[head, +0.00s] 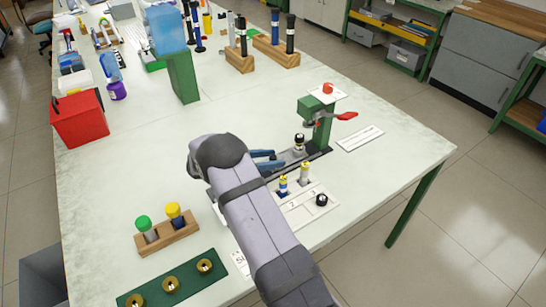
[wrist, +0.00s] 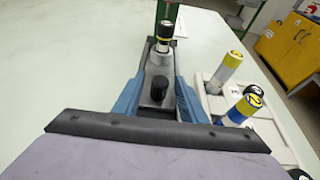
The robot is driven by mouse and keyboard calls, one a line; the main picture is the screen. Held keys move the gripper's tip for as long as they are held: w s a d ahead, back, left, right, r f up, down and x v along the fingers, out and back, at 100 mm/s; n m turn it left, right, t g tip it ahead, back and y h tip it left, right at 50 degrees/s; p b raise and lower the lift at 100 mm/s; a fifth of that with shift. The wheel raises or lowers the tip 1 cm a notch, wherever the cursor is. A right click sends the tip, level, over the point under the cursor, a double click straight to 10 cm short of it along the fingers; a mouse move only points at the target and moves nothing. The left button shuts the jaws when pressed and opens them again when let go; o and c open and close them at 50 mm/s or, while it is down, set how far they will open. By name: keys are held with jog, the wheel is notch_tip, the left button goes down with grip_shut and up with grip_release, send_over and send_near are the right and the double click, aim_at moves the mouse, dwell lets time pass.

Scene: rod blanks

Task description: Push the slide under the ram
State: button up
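The slide is a dark carriage on a rail with a black knob (wrist: 158,88). It carries a rod blank (wrist: 162,42) with a black, white and yellow top, upright in a grey holder (wrist: 160,60). In the head view the blank (head: 299,141) stands just left of the green press (head: 320,125), which has a red handle (head: 346,116). I cannot tell how it lines up with the ram. My gripper (wrist: 164,76) has its blue fingers apart, one on each side of the knob, with gaps visible. In the head view my gripper (head: 270,160) is partly hidden by my arm.
A white numbered tray (head: 310,208) holds a blue-banded blank (head: 283,184), a yellow-banded blank (head: 304,172) and a black-capped one (head: 321,200). A wooden block (head: 168,238) with two capped bottles stands to the left. A white card (head: 360,138) lies right of the press.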

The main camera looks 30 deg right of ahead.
aim_at(293, 153)
jog(key=shift+d+f, duration=0.1)
jog(key=shift+d, duration=0.25)
jog(key=shift+c, duration=0.7)
grip_shut()
jog(key=shift+d+b, duration=0.4)
jog(key=shift+d, duration=1.45)
jog(key=shift+o, duration=0.7)
grip_release()
jog(key=shift+d, duration=0.1)
